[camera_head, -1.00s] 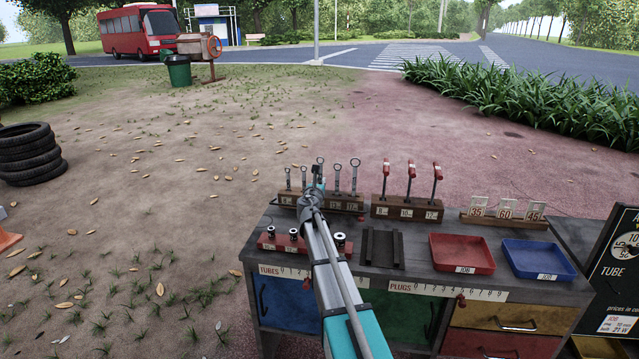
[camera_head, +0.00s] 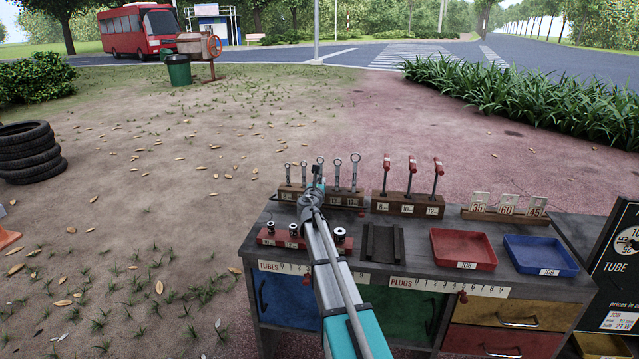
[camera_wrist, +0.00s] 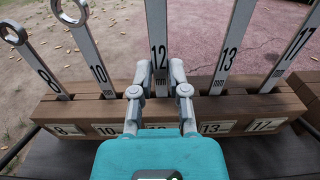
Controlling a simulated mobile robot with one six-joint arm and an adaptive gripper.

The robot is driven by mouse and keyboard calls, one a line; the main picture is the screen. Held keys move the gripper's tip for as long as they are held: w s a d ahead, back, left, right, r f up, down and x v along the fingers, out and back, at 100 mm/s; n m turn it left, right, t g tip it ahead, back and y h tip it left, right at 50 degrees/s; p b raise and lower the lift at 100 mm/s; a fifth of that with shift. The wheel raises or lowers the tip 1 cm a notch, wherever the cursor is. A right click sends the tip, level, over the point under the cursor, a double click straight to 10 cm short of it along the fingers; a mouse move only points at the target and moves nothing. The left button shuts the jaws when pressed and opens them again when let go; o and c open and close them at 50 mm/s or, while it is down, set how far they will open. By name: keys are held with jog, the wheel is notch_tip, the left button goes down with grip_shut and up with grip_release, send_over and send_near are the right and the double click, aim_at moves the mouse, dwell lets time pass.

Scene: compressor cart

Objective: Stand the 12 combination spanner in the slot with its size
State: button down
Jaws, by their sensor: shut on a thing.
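The 12 spanner (camera_wrist: 158,40) is a flat grey bar marked "12 mm" in the wrist view. It stands upright in the wooden rack's row, between the 10 spanner (camera_wrist: 88,48) and the 13 spanner (camera_wrist: 232,45). My gripper (camera_wrist: 160,80) is shut on its shank just above the rack (camera_wrist: 97,112). The lower end of the spanner and most of the label below it are hidden behind my gripper. In the head view its ring end (camera_head: 320,160) shows above my gripper.
The 8 spanner (camera_wrist: 38,65) and the 17 spanner (camera_wrist: 292,58) stand at the ends of the rack. A second rack (camera_head: 408,204) with red-handled tools is to the right. A red tray (camera_head: 463,250) and a blue tray (camera_head: 541,256) lie farther right on the cart.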

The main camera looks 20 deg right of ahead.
jog(key=shift+f, duration=0.15)
jog(key=c, duration=0.5)
grip_release()
jog(key=shift+c, duration=0.2)
jog(key=shift+s, duration=0.1)
jog(key=shift+v, duration=3.75)
